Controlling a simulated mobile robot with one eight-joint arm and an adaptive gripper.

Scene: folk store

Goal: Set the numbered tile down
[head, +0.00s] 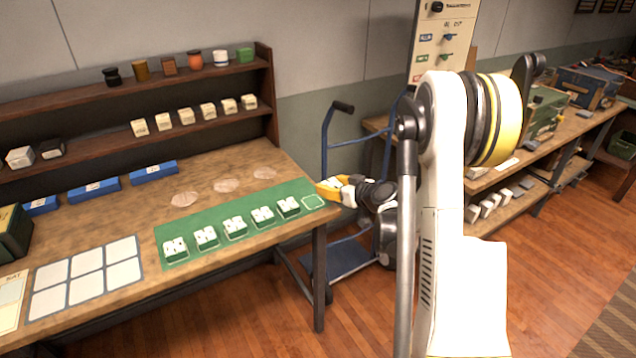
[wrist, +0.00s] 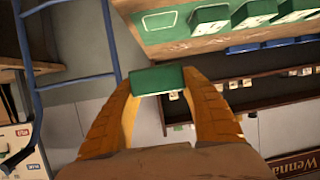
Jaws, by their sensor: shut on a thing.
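My gripper (head: 324,188) is just beyond the right end of a green mat (head: 196,226), above the table edge. In the wrist view, my yellow fingers (wrist: 157,82) are shut on a green-backed tile (wrist: 158,79). Its numbered face is turned away, and I cannot make the tile out in the head view. Several white-faced, green-backed tiles (head: 235,228) stand in a row on the mat. The white outlined slot (head: 313,202) at the mat's right end is empty; it also shows in the wrist view (wrist: 160,20).
A wooden table (head: 130,222) carries the mat, a white-celled card (head: 85,277) and blue trays (head: 94,190). Shelves (head: 120,148) with small blocks and jars stand behind. A blue hand truck (head: 325,150) is right of the table, close to my arm.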

